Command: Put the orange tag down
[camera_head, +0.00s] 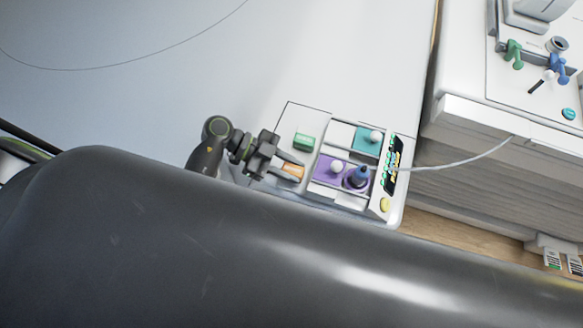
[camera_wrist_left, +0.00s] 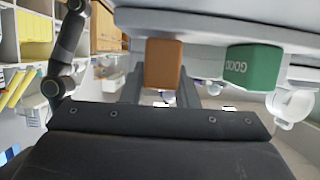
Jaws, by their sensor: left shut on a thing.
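The orange tag (camera_head: 292,170) is a small block held between the fingers of my left gripper (camera_head: 288,169), low over the left part of a white panel. In the left wrist view the tag (camera_wrist_left: 163,64) sits between the two dark fingers (camera_wrist_left: 160,90), and its far end is near a pale surface. I cannot tell whether it touches that surface. A green tag (camera_head: 304,142) sits on the panel just behind it; in the left wrist view this green block (camera_wrist_left: 252,68) bears the letters "GOOD". My right gripper is not in view.
The white panel (camera_head: 289,117) also has a teal square (camera_head: 364,146) and a purple square (camera_head: 325,177) with white knobs, a dark blue knob (camera_head: 359,176) and a yellow button (camera_head: 384,204). A white cabinet (camera_head: 470,115) with levers stands at right. A large dark cylinder fills the foreground.

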